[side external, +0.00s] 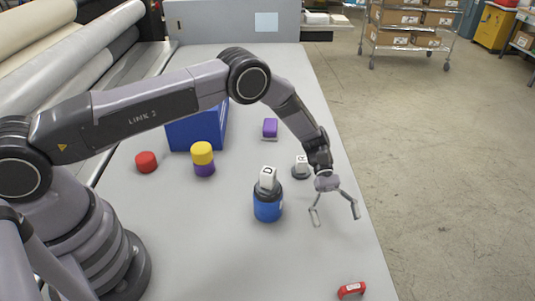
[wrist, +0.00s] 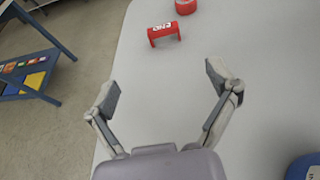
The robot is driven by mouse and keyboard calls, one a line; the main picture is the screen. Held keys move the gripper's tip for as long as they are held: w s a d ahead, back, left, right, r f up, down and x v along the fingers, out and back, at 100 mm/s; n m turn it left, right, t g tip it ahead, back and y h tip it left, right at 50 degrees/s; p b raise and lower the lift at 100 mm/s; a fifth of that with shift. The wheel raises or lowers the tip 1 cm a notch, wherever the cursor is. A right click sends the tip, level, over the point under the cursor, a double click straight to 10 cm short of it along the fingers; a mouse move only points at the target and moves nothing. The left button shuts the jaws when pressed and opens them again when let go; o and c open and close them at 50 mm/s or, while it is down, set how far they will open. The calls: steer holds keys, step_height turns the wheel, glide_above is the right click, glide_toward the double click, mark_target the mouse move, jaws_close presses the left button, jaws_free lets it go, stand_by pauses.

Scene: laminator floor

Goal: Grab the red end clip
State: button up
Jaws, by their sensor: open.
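The red end clip (side external: 351,290) lies on the grey table near the front right edge in the side view. It is a small bridge-shaped piece with a white label, and it also shows near the top of the wrist view (wrist: 164,34). My gripper (side external: 335,216) is above the table with its two fingers spread and nothing between them. In the wrist view my gripper (wrist: 163,88) has bare table between its fingertips, and the clip is beyond them, apart from both.
Another red object (wrist: 185,6) is partly cut off beyond the clip. A blue canister (side external: 267,205) bears a white lettered block. A grey disc with a white block (side external: 301,170), a purple block (side external: 270,128), stacked yellow and purple cylinders (side external: 202,154), a red cylinder (side external: 146,162) and a blue bin (side external: 190,134) stand behind.

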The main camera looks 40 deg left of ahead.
glide_toward(353, 287)
steer(key=x, duration=0.3)
steer(key=f+x, duration=0.1)
steer(key=shift+w+d+f, duration=0.1)
steer(key=shift+d, duration=0.2)
steer(key=shift+s+r+x, duration=0.1)
steer(key=shift+r+x, duration=0.05)
steer(key=shift+x, duration=1.15)
steer(key=shift+s+r+x, duration=0.1)
steer(key=shift+s+x, duration=0.05)
steer(key=shift+x, duration=1.2)
steer(key=c, duration=0.9)
